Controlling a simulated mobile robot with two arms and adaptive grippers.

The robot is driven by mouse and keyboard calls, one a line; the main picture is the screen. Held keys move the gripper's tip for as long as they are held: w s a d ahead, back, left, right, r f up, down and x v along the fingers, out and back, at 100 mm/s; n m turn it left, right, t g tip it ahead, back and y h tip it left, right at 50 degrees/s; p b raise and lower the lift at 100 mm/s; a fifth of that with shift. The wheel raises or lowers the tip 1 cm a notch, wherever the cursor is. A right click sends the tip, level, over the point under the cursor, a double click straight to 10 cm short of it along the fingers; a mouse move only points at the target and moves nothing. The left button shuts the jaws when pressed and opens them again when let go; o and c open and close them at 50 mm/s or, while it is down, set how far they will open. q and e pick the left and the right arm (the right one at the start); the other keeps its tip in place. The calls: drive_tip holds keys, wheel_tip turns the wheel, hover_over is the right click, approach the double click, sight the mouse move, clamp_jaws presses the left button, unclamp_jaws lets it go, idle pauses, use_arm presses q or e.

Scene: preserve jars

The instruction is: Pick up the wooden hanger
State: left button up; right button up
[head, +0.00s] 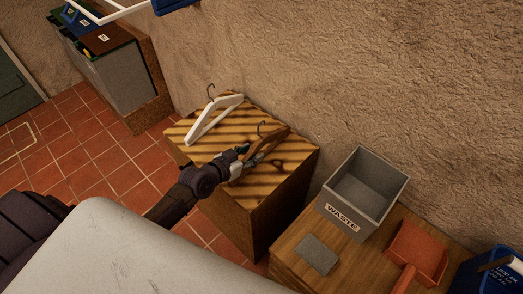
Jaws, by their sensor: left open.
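The brown wooden hanger (273,140) lies on the striped top of a wooden cabinet (262,192), with its dark hook towards the wall. My left gripper (246,160) is open at the hanger's near end, with its fingers close to the wood. It hides part of that end, and I cannot tell whether the fingers touch it. A white hanger (213,119) lies on the same top, to the left of the wooden one. My right gripper is not in view.
A rough wall (320,60) stands close behind the cabinet. To the right, a wooden surface (287,262) bears a grey waste bin (343,215), a grey flat pad (317,254) and an orange dustpan (417,252). The tiled floor (100,160) is clear on the left.

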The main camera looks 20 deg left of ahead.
sight(258, 130)
use_arm(q)
drive_tip(key=shift+w+f, duration=0.1)
drive_tip(key=shift+w, duration=0.1)
clamp_jaws()
idle(0.3)
wheel_tip(258, 130, up, 10)
drive_tip(key=shift+s+f+p, duration=0.15)
drive_tip(key=shift+f+p, duration=0.05)
drive_tip(key=shift+p, duration=0.75)
drive_tip(key=s+r+p, duration=0.5)
drive_tip(key=s+p, duration=0.3)
drive_tip(key=s, duration=0.2)
drive_tip(key=s+r+p, duration=0.5)
drive_tip(key=s+p, duration=0.3)
drive_tip(key=s, duration=0.2)
drive_tip(key=shift+r, duration=0.25)
